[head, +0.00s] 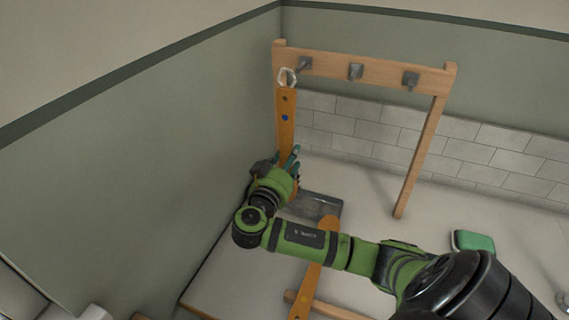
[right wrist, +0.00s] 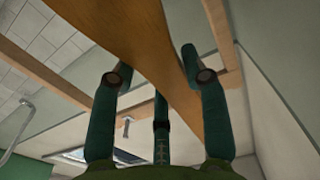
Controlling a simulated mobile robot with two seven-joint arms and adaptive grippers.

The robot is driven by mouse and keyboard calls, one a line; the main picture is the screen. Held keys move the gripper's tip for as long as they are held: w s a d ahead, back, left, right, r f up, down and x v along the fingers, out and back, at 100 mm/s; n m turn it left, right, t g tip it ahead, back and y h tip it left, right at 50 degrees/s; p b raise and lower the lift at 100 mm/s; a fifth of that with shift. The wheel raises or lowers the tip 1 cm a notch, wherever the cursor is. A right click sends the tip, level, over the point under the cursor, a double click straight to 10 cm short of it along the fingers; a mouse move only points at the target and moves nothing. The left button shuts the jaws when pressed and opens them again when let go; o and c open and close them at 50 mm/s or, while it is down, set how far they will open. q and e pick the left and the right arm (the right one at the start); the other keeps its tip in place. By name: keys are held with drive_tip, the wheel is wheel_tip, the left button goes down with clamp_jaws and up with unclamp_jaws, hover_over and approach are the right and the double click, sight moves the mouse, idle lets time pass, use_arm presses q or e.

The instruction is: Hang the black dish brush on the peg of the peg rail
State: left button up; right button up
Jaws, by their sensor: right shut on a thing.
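The handle stands nearly upright and also passes between my fingers in the right wrist view (right wrist: 130,38). No black brush part shows on it; its lower end is hidden behind the gripper. The wooden peg rail (head: 380,72) carries three grey pegs. The loop is just left of and below the left peg (head: 304,65); I cannot tell whether they touch. My left gripper is not in view.
Another orange-brown handle-like piece (head: 328,232) lies under my right arm. A dark grey rectangular thing (head: 318,204) is on the pale counter (head: 365,222). A green block (head: 474,240) lies at the right. A green wall (head: 160,150) rises close on the left.

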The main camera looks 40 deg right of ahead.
drive_tip(key=f+b+x, duration=0.1)
drive_tip(key=b+x, duration=0.2)
drive_tip(key=x, duration=0.5)
drive_tip(key=shift+d+f, duration=0.25)
drive_tip(key=shift+f, duration=0.05)
idle(0.3)
drive_tip(key=shift+w, duration=0.1)
idle(0.5)
drive_tip(key=o, duration=1.4)
drive_tip(key=shift+p+v, duration=0.4)
drive_tip(key=shift+v, duration=3.1)
